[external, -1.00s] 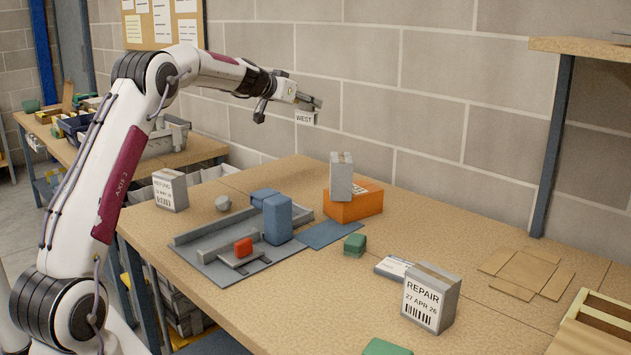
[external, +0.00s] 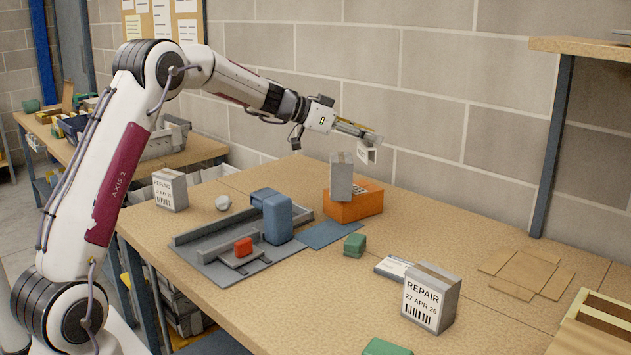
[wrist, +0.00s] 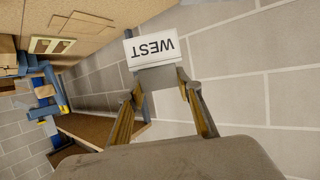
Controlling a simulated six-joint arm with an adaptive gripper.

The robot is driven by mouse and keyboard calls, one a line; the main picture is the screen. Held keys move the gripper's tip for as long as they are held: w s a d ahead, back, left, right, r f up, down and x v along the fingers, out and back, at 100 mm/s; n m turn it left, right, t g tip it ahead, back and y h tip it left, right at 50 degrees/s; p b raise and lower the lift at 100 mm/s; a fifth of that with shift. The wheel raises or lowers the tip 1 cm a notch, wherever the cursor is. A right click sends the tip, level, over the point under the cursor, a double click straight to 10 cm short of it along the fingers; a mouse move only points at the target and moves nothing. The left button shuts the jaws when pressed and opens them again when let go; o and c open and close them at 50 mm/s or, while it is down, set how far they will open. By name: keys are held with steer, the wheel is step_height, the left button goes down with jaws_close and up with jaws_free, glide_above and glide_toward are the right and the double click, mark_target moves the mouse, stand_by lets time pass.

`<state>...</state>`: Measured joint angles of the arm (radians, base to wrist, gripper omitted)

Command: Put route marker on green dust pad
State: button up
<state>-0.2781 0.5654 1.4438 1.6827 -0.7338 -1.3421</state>
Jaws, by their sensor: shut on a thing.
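The route marker, a small white block lettered WEST (wrist: 152,48), is held between the fingertips of my gripper (wrist: 158,80) in the wrist view. In the external view my gripper (external: 356,134) is raised in the air near the wall, with the marker (external: 368,154) at its tip. The marker hangs above and behind the orange box. A flat green piece (external: 387,347), which looks like the green dust pad, is cut off by the bottom edge of the external view, well away from my gripper. A small green block (external: 355,245) sits mid-table.
A grey box (external: 341,178) stands on an orange box (external: 355,203). A REPAIR box (external: 430,298) stands near the front, beside a white card (external: 396,267). A grey fixture (external: 230,254) with blue and red parts is left. Cardboard sheets (external: 525,272) lie at right.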

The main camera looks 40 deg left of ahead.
steer(key=s+d+m+g+h, duration=0.2)
steer(key=s+d, duration=0.1)
steer(key=d, duration=0.4)
steer(key=s+d+m+g+h, duration=0.2)
steer(key=s+d+m, duration=0.15)
steer(key=d, duration=0.25)
steer(key=s+d+r+m+g+h, duration=0.25)
steer(key=s+d+m+g, duration=0.5)
steer(key=s+d, duration=0.9)
steer(key=m+g, duration=0.3)
steer(key=g, duration=0.3)
glide_above(388, 350)
step_height(388, 350, down, 8)
steer(key=shift+f+m+t+y, duration=0.35)
steer(key=shift+f+y, duration=0.1)
steer(key=shift+f, duration=0.15)
step_height(388, 350, down, 6)
steer(key=shift+f, duration=0.15)
steer(key=shift+f, duration=1.85)
